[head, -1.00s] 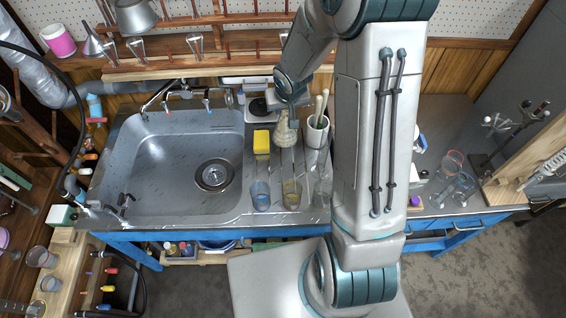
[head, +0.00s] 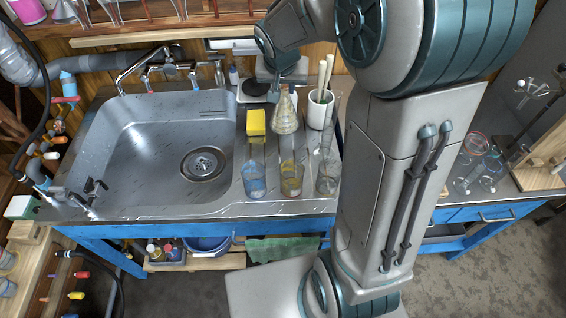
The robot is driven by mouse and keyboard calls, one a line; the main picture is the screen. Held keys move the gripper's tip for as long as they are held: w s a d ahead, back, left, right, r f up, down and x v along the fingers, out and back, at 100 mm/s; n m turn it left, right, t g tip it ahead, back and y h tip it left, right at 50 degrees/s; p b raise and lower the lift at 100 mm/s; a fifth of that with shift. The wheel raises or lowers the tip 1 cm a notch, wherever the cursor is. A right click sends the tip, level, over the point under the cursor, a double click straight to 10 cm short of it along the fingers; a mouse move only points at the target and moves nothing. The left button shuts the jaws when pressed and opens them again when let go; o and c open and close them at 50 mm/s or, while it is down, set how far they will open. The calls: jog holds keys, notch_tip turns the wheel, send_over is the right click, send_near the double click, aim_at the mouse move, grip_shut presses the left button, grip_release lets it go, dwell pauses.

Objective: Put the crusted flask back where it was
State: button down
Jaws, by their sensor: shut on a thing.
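The crusted flask (head: 285,116) is a conical glass flask with a cloudy, yellowish-beige coat. It is upright at the back of the ribbed drainboard, right of the sink. My gripper (head: 284,86) is at its neck and shut on it, coming from behind and above. The fingertips are small and partly hidden by the wrist. I cannot tell whether the flask's base touches the drainboard or hangs just above it.
A yellow sponge (head: 256,122) is close left of the flask, and a white pot with brushes (head: 319,112) close right. In front stand a bluish beaker (head: 254,182), an amber beaker (head: 291,182) and a clear one (head: 327,180). The sink (head: 140,150) is empty.

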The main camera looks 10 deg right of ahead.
aim_at(284, 121)
jog(key=shift+s+a+f+m+b, duration=0.15)
jog(key=shift+s+f+m+b, duration=0.35)
jog(key=shift+b, duration=1)
jog(key=shift+s+f, duration=0.1)
jog(key=shift+f, duration=0.15)
notch_tip(284, 121, down, 10)
jog(key=shift+r+b, duration=0.25)
jog(key=shift+b, duration=0.45)
jog(key=shift+f, duration=0.15)
jog(key=c, duration=1.2)
grip_release()
